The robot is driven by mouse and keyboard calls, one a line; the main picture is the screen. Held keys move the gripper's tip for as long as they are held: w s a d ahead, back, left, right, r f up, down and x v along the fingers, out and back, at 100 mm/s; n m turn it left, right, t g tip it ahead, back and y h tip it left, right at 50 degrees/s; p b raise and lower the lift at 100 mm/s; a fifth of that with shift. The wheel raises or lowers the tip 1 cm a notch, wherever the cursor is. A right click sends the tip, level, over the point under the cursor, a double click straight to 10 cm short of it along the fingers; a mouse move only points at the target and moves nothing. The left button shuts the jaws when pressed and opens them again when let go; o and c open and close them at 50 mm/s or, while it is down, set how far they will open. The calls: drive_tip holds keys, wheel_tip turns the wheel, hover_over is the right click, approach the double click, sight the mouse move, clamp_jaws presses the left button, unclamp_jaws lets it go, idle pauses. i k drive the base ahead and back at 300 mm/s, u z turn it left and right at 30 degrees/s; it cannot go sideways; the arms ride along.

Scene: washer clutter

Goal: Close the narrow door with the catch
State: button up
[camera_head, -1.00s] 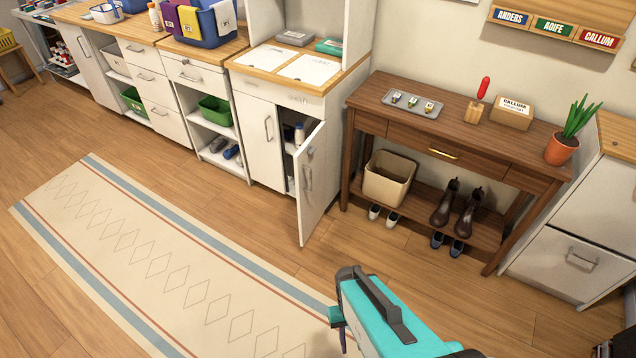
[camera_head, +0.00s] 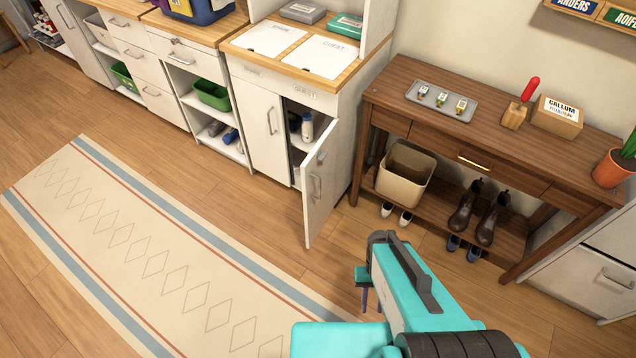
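The narrow white door (camera_head: 322,187) stands ajar on the right side of the white cabinet, swung out into the room. It has a grey handle, and a small dark fitting shows near its top; I cannot tell whether that is the catch. The cabinet's left door (camera_head: 264,134) is shut. Bottles (camera_head: 307,127) show on the shelf inside the opening. My turquoise arm is in the lower right, in front of the door and apart from it. My gripper's fingers are not clearly visible.
A brown wooden table (camera_head: 410,119) stands right of the door, with a beige bin (camera_head: 404,176) and boots (camera_head: 478,214) on its lower shelf. Small shoes (camera_head: 396,214) lie on the floor beneath. A patterned rug (camera_head: 150,250) lies at left; bare floor separates it from the cabinets.

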sight(318, 178)
drive_tip(key=u, duration=0.15)
drive_tip(key=i, duration=0.65)
drive_tip(key=u, duration=0.35)
drive_tip(key=k, duration=0.55)
drive_tip(key=u, duration=0.6)
drive_tip(key=k, duration=0.8)
drive_tip(key=u, duration=0.75)
drive_tip(key=i, duration=1.25)
drive_tip(key=u, duration=0.1)
